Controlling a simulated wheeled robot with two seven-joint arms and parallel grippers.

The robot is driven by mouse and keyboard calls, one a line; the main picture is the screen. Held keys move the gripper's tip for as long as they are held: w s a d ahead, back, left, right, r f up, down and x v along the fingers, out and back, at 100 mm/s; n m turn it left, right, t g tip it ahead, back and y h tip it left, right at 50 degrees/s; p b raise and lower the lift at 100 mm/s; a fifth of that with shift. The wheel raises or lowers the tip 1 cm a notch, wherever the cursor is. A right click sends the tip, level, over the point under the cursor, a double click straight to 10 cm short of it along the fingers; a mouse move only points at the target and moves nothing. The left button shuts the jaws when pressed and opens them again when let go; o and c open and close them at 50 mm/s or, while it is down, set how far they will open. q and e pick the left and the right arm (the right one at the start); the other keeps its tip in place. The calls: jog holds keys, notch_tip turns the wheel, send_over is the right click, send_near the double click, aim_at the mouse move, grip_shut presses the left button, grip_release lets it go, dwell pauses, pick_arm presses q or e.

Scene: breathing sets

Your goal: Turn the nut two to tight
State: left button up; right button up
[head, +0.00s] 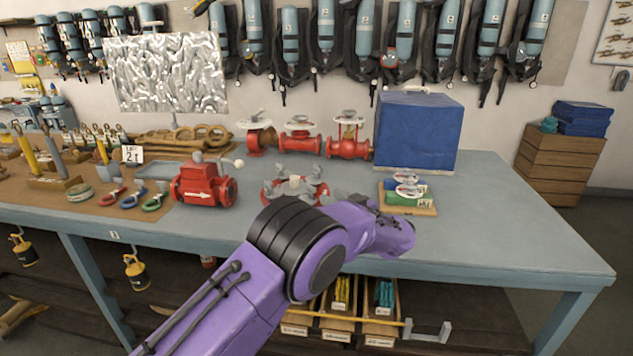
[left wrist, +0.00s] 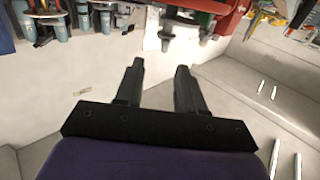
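I cannot pick out nut two by any mark. A red flanged part with grey lugs (head: 295,187) lies on the bench, partly hidden behind my purple left arm. A red valve body with a white arrow (head: 203,185) stands to its left. My left arm reaches across the bench front, and its fingers cannot be made out in the head view. In the left wrist view, my left gripper (left wrist: 160,66) has two black fingers apart with nothing between them. My right gripper is in neither view.
The grey bench (head: 510,235) is clear at the right. A blue box (head: 415,135) stands at the back, with a small wooden board of parts (head: 425,211) in front. Red valves (head: 348,148) line the rear. Wooden bins (head: 340,305) sit below the bench.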

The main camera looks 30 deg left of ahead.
aim_at(311, 184)
pick_arm(q)
jog(key=p+x, duration=0.1)
jog(key=x, duration=0.2)
jog(key=p+x, duration=0.1)
jog(key=x, duration=0.2)
jog(key=p+x, duration=0.1)
jog(key=x, duration=0.3)
jog(key=shift+s+a, duration=0.1)
jog(key=shift+s, duration=0.15)
jog(key=shift+s+r, duration=0.1)
jog(key=shift+s, duration=0.05)
jog(key=shift+c, duration=0.6)
grip_shut()
